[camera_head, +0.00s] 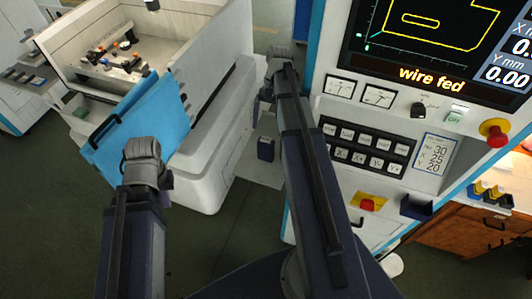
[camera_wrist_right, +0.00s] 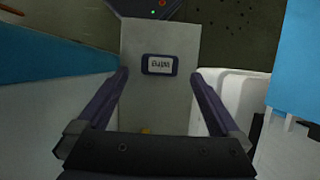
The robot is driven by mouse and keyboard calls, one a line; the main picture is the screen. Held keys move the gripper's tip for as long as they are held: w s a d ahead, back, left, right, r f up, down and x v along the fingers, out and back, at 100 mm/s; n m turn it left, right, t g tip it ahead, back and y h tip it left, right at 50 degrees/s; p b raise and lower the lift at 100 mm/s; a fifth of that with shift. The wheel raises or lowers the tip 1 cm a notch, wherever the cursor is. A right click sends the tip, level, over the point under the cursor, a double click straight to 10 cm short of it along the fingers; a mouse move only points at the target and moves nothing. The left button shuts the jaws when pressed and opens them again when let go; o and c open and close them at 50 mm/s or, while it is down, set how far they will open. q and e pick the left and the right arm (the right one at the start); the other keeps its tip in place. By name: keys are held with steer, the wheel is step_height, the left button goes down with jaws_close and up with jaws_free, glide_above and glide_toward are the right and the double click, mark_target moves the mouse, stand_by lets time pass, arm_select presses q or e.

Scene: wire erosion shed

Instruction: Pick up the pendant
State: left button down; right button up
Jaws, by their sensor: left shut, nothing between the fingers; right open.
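A small dark blue box with a pale label, which looks like the pendant (camera_head: 265,148), sits against a pale panel between the white machine and the console. In the right wrist view the pendant (camera_wrist_right: 159,64) lies ahead, between the lines of the two fingers but apart from them. My right gripper (camera_wrist_right: 159,84) is open and empty. In the head view the right gripper (camera_head: 267,90) is partly hidden by its arm, above the pendant in the picture. My left gripper (camera_head: 165,180) is at the blue door, with its shut fingers mostly hidden by the wrist.
The blue door (camera_head: 150,110) of the white machine (camera_head: 185,190) stands on the left. The console (camera_head: 360,135) with its screen and buttons is close on the right. A narrow gap with the pale panel (camera_wrist_right: 155,110) lies between them. Dark floor is clear in front.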

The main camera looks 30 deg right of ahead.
mark_target(266, 139)
steer(key=shift+b+x, duration=2.5)
steer(key=shift+x, duration=0.6)
jaws_close()
